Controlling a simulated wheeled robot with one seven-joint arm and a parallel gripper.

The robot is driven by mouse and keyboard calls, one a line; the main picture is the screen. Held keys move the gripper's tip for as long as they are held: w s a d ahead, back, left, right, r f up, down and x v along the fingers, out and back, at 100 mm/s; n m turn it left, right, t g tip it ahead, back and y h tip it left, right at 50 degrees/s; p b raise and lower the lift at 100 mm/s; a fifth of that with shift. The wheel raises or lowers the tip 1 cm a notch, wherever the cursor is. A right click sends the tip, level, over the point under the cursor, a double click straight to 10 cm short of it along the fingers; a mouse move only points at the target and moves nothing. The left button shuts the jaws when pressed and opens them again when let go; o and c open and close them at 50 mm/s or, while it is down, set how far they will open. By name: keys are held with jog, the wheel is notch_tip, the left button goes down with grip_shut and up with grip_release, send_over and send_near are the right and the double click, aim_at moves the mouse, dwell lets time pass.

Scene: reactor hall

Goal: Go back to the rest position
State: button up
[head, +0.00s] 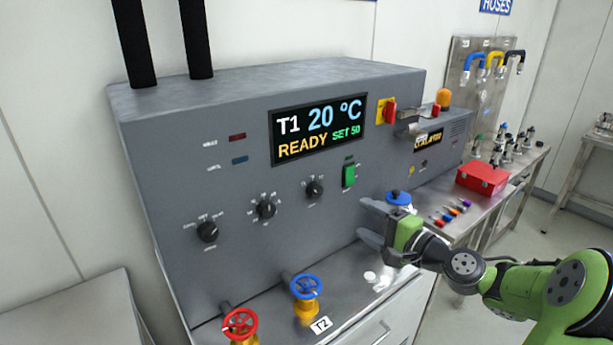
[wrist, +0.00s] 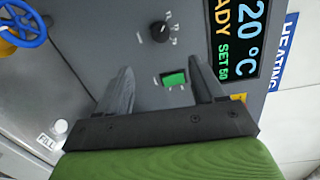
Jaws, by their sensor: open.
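In the wrist view my gripper (wrist: 163,80) points at the panel face. The green rocker switch (wrist: 174,79) shows between the fingers there. In the head view the green switch (head: 349,176) sits above the gripper, apart from it. The display (head: 318,130) reads T1 20 °C, READY, SET 50.
A red valve wheel (head: 240,323) and a blue valve wheel (head: 305,286) stand at the panel's foot. Another blue knob (head: 398,198) is close behind my gripper. A bench to the right holds a red box (head: 483,177) and small fittings. Open floor lies at the far right.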

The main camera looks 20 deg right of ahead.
jog(key=s+a+f+n+g+h, duration=0.1)
jog(key=s+a+f+n+g, duration=0.3)
jog(key=a, duration=0.4)
jog(key=s+a+f+n+g+h, duration=0.1)
jog(key=s+a+n+g+h, duration=0.1)
jog(key=s+a+n+g, duration=0.45)
jog(key=s+r+n+h, duration=0.2)
jog(key=s+n+h, duration=0.1)
jog(key=s, duration=1.4)
jog(key=shift+d+n+h, duration=0.4)
jog(key=shift+d+n, duration=0.05)
jog(key=shift+c, duration=0.4)
